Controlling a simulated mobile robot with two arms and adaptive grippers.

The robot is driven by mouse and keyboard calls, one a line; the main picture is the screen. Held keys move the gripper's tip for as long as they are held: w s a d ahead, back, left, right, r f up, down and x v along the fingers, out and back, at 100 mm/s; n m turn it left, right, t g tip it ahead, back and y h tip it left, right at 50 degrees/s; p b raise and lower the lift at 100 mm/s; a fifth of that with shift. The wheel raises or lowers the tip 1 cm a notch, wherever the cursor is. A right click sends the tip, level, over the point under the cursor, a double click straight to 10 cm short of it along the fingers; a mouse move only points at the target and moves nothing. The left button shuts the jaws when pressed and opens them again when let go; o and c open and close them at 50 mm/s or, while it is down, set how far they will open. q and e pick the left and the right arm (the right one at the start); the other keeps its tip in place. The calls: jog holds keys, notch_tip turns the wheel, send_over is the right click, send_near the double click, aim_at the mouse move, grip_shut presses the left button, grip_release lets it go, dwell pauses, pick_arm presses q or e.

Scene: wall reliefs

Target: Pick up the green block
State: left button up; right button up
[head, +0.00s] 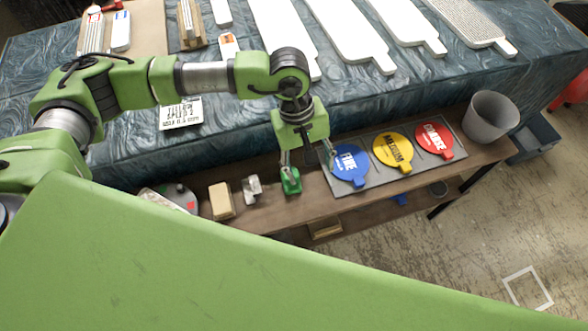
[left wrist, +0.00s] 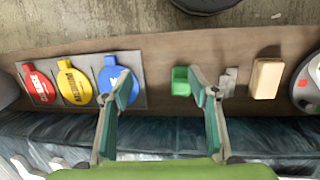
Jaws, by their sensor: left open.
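The green block (head: 291,182) stands on the brown wooden shelf, below the left gripper. It also shows in the left wrist view (left wrist: 181,82), just left of the right-hand fingertip. My left gripper (head: 307,162) is open and empty, pointing down over the shelf. In the left wrist view the gripper's fingers (left wrist: 160,78) are spread wide, and the block appears between their tips, close to the right-hand one. I cannot tell how much height lies between the tips and the block. My right gripper is not in view.
Beside the block are a grey-white piece (head: 252,188) and a tan block (head: 221,201). On the other side, a grey tray (head: 376,181) holds blue, yellow and red discs. A grey bin (head: 490,117) stands at the shelf's right end. A draped table (head: 240,115) runs behind.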

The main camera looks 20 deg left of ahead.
pick_arm(q)
jog(key=w+a+y, duration=0.2)
jog(key=w+a, duration=0.1)
jog(key=a, duration=0.3)
jog(key=shift+m+t, duration=0.4)
notch_tip(320, 180, down, 8)
jog(key=shift+r+p, duration=0.15)
jog(key=shift+p, duration=0.5)
jog(key=shift+f+p, duration=0.35)
jog(key=shift+f, duration=0.5)
jog(key=f, duration=0.4)
jog(key=shift+w+d+p, duration=0.15)
jog(key=shift+w+p, duration=0.1)
jog(key=shift+p, duration=0.15)
jog(key=c, duration=1.2)
